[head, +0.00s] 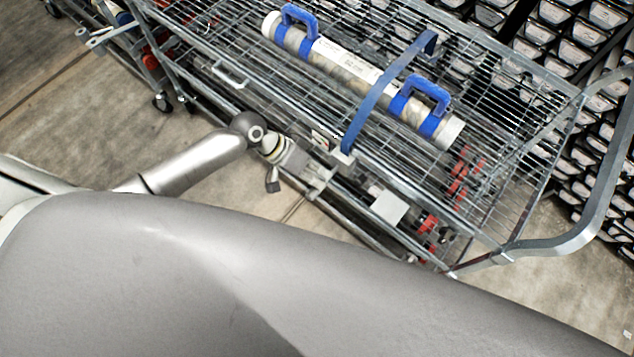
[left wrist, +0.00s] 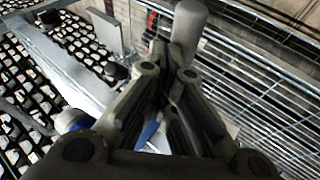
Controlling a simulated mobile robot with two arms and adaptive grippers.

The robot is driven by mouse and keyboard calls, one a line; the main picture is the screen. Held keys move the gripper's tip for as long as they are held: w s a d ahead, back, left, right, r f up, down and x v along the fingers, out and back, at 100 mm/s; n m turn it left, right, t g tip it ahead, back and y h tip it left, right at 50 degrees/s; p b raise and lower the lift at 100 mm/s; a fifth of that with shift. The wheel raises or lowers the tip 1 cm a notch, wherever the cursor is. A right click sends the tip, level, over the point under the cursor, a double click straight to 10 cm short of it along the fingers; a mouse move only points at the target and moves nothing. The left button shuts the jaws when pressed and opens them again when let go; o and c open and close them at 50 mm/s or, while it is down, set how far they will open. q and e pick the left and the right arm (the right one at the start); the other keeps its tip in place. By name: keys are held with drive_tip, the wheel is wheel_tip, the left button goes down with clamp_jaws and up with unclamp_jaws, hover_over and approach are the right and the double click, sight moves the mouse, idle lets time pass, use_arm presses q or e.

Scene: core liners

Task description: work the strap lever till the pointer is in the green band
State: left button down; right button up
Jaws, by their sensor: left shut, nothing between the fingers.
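A blue strap (head: 375,100) runs across a pale core tube (head: 340,68) with blue clamps and handles, lying on a wire cart. My left gripper (head: 318,183) is at the cart's near side, just below the strap's lower end. In the left wrist view its fingers (left wrist: 172,82) are shut with nothing between them. A grey rounded bar end (left wrist: 190,22) shows just beyond the fingertips; I cannot tell whether it is the strap lever. A bit of blue (left wrist: 149,128) shows behind the fingers. The pointer and green band cannot be made out. My right gripper is not in view.
The wire cart (head: 490,85) has a bent tube handle (head: 585,235) at the right. A light plate (head: 388,208) sits by its near rail, with red parts (head: 428,222) below. Racks of pale items (head: 575,50) stand behind. Bare floor (head: 90,120) lies at the left.

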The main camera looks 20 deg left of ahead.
use_arm(q)
drive_tip(key=shift+s+a+f+b, duration=0.1)
drive_tip(key=shift+s+f+b, duration=0.1)
drive_tip(key=shift+f+b, duration=0.45)
drive_tip(key=shift+s+a+f+b, duration=0.1)
drive_tip(key=shift+s+f+b, duration=0.15)
drive_tip(key=shift+f, duration=0.65)
idle(1.0)
drive_tip(key=shift+w+r, duration=0.1)
idle(0.5)
drive_tip(key=shift+w+d+r+p, duration=0.1)
drive_tip(key=shift+w+r+p, duration=0.1)
drive_tip(key=shift+r+p, duration=0.65)
drive_tip(key=shift+w+d+r+p, duration=0.1)
drive_tip(key=shift+w+r+p, duration=0.1)
drive_tip(key=shift+r+p, duration=0.7)
drive_tip(key=shift+w+d+r+p, duration=0.1)
drive_tip(key=shift+w+r+p, duration=0.1)
drive_tip(key=shift+r+p, duration=0.65)
drive_tip(key=shift+r, duration=0.15)
drive_tip(key=r+p, duration=0.2)
drive_tip(key=w+r+p, duration=0.1)
drive_tip(key=r+p, duration=0.1)
drive_tip(key=shift+d+r, duration=0.15)
drive_tip(key=shift+r, duration=0.2)
